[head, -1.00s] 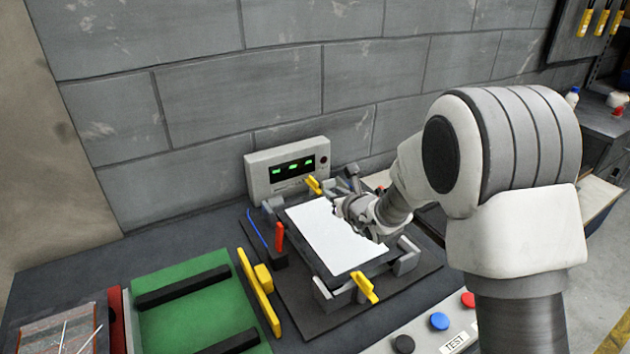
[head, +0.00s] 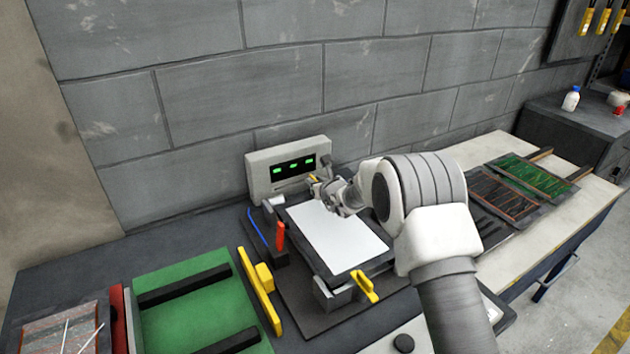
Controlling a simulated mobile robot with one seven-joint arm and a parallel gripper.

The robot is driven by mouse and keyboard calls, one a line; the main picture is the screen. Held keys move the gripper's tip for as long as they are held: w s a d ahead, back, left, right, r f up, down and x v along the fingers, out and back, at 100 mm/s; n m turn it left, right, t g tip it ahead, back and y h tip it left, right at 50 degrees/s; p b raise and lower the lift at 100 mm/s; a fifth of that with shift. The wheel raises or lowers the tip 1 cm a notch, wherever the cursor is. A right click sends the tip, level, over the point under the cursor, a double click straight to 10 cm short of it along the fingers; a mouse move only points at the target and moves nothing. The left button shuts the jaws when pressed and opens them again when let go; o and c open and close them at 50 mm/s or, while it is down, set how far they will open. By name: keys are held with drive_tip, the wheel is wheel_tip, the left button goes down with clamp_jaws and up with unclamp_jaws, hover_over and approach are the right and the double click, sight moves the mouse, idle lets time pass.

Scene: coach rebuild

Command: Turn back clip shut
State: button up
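The back clip (head: 312,179) is a small yellow piece at the far edge of the fixture, mostly hidden by my gripper. My gripper (head: 318,186) is right at it, at the fixture's back edge. Whether it touches the clip, and whether its fingers are open or shut, is too small to tell. The front clip (head: 364,286) is yellow and lies at the fixture's near edge. A white plate (head: 336,238) lies flat in the dark fixture (head: 307,264).
A grey box with green displays (head: 289,171) stands just behind the fixture, close to my gripper. A red-handled tool (head: 280,235) and a yellow handle (head: 259,285) are to the left. A green tray (head: 190,310) is further left. Circuit boards (head: 510,195) lie on the right.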

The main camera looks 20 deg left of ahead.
drive_tip(key=shift+w+a+f, duration=0.2)
drive_tip(key=shift+w+a, duration=0.05)
drive_tip(key=shift+w, duration=0.15)
drive_tip(key=shift+c, duration=0.2)
clamp_jaws()
drive_tip(key=shift+d+n+g+y, duration=0.1)
drive_tip(key=shift+n+g+y, duration=0.2)
drive_tip(key=shift+n+y, duration=0.1)
drive_tip(key=shift+n+g+y+p, duration=0.4)
drive_tip(key=shift+n+y+p, duration=0.1)
drive_tip(key=shift+n+p, duration=0.1)
drive_tip(key=shift+o, duration=0.2)
unclamp_jaws()
